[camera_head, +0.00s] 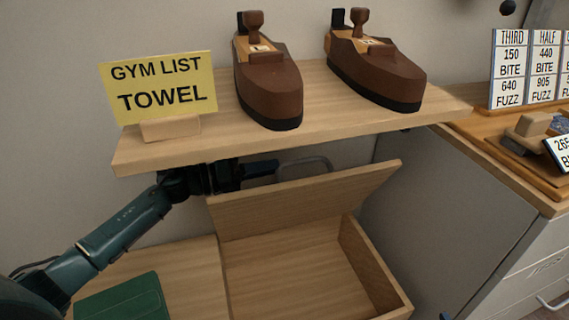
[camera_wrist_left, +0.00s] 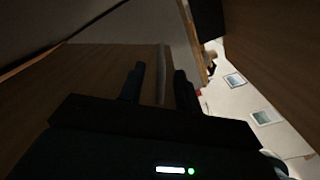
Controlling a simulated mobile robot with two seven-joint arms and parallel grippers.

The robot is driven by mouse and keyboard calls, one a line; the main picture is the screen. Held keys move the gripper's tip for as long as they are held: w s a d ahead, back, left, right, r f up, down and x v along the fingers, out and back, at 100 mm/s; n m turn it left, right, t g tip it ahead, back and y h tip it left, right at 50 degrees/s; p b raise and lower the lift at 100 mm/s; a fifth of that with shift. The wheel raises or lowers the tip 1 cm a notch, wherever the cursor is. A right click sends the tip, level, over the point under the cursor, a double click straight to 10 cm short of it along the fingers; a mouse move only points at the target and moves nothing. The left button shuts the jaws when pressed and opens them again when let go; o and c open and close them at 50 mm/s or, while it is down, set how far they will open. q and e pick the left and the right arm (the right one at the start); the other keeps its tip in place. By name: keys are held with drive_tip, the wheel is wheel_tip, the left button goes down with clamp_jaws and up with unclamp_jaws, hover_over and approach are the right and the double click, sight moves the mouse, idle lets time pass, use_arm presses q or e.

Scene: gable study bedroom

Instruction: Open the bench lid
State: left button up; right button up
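The wooden bench lid (camera_head: 300,200) is raised steeply, leaning back under the shelf, and the box compartment (camera_head: 290,275) below it is uncovered and looks empty. A grey loop handle (camera_head: 305,167) shows behind the lid's upper edge. My left gripper (camera_head: 262,168) is behind the lid's upper left edge, just under the shelf and left of the handle. In the left wrist view, the left gripper's two fingers (camera_wrist_left: 158,85) are apart, with the grey handle bar (camera_wrist_left: 162,70) showing between them. I cannot tell whether a finger touches it. My right gripper is not in view.
A wooden shelf (camera_head: 215,145) hangs low over the lid, bearing a yellow sign (camera_head: 160,85) and two brown shoe-shaped objects (camera_head: 270,85) (camera_head: 375,70). A grey cabinet (camera_head: 430,210) stands close on the right. A green tablet-like item (camera_head: 122,300) lies on the bench's left part.

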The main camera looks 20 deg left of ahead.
use_arm(q)
drive_tip(key=v, duration=0.7)
drive_tip(key=shift+s+a, duration=0.1)
